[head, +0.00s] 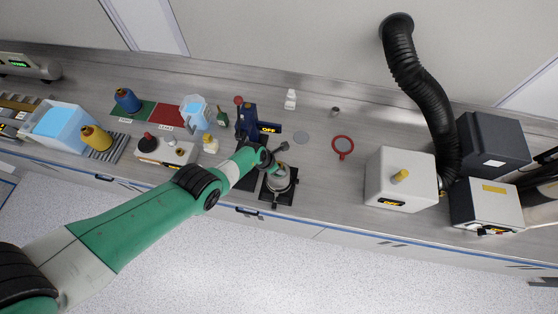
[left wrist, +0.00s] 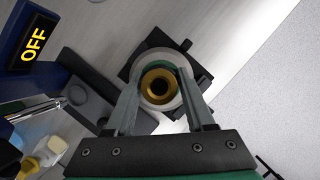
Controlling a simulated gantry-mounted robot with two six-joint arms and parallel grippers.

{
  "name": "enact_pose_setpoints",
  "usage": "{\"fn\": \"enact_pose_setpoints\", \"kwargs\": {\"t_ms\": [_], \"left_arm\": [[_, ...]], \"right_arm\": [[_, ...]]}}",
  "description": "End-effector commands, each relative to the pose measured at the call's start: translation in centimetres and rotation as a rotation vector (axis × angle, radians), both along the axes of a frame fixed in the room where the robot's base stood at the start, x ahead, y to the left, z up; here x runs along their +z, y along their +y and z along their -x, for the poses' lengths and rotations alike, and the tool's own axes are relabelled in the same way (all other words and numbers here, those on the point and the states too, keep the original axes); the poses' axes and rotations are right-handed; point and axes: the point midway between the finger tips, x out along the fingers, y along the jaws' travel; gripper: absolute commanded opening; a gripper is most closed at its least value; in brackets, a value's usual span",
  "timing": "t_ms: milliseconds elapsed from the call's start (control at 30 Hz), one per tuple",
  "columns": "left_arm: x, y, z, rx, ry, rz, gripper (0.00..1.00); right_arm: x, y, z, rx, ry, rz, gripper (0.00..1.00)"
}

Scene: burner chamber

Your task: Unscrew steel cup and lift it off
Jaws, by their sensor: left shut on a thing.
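The steel cup (head: 279,181) sits upright on a black clamp-like base (head: 268,200) at the bench's front edge, in the middle of the head view. In the left wrist view I look down its axis: a pale round rim (left wrist: 172,104) surrounds a gold ring (left wrist: 158,86) with a dark hole. My right gripper is not in view.
A blue device (head: 248,120) with an OFF display stands just behind the base. Bottles and a blue-white beaker (head: 194,110) are to the left. A red ring (head: 343,146) lies to the right, before a white box (head: 400,178) and a black hose (head: 422,85). Bench between them is clear.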

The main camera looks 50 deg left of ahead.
Motion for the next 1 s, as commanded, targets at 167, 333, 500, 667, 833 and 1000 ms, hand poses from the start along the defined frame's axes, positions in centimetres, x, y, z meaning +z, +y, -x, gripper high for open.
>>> {"fn": "enact_pose_setpoints", "kwargs": {"t_ms": [167,333,500,667,833,1000], "left_arm": [[-0.3,0.0,0.2,-0.001,0.004,0.000,0.56],[-0.2,0.0,0.1,-0.002,0.003,0.001,0.86],[-0.1,0.0,0.1,-0.003,0.002,0.001,0.89],[-0.2,0.0,0.1,-0.003,0.003,0.001,1.00],[-0.1,0.0,0.1,-0.003,0.002,0.001,1.00],[-0.5,0.1,-0.1,-0.121,-0.002,0.000,1.00]], "right_arm": [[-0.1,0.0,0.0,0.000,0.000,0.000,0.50],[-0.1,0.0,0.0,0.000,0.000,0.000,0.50],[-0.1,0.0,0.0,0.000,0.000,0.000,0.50],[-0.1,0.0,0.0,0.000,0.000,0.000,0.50],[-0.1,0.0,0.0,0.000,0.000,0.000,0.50],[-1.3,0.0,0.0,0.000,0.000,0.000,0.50]]}}
